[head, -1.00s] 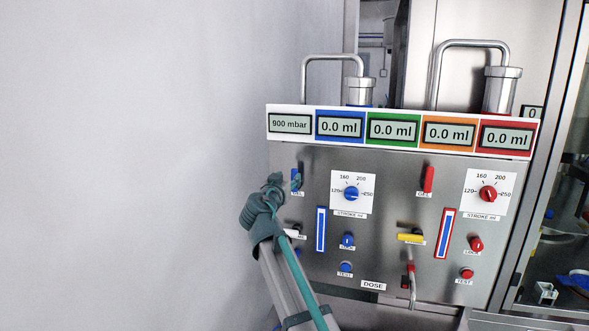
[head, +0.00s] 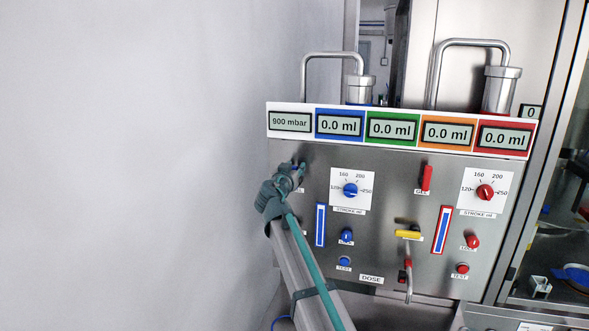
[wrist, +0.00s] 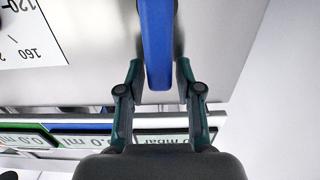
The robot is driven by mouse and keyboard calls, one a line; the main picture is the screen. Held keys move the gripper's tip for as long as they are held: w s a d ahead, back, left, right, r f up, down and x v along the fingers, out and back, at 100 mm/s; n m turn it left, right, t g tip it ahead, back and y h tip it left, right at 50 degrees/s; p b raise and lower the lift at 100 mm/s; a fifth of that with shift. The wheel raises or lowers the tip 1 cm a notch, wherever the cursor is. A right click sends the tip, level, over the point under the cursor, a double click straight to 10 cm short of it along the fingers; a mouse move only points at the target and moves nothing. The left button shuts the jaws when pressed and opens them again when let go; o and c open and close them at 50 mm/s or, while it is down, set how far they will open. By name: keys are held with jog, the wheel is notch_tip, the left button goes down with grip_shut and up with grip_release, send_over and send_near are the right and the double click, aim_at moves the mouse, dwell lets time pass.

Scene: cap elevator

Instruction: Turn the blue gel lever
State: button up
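The blue gel lever (wrist: 157,40) is a long blue bar on the steel panel. In the wrist view it runs between the two fingers of my gripper (wrist: 159,68). The fingers are apart, one on each side of the lever, with narrow gaps showing; no firm grip shows. In the head view my gripper (head: 297,170) is at the panel's upper left and hides most of the lever.
The panel (head: 395,180) also carries a blue stroke dial (head: 350,190), a red gel lever (head: 427,178), a yellow lever (head: 408,234) and several knobs. Displays (head: 339,125) run along its top. A bare wall (head: 130,160) is at left.

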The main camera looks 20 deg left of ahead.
grip_shut()
jog(key=shift+a+f+b, duration=0.1)
jog(key=shift+b, duration=0.2)
jog(key=a+f+n+b, duration=0.5)
jog(key=n+b, duration=0.6)
jog(key=n, duration=0.7)
jog(key=shift+s+a+f, duration=0.3)
jog(key=shift+a+f, duration=0.1)
jog(key=shift+f, duration=0.05)
jog(key=shift+o, duration=2.1)
grip_release()
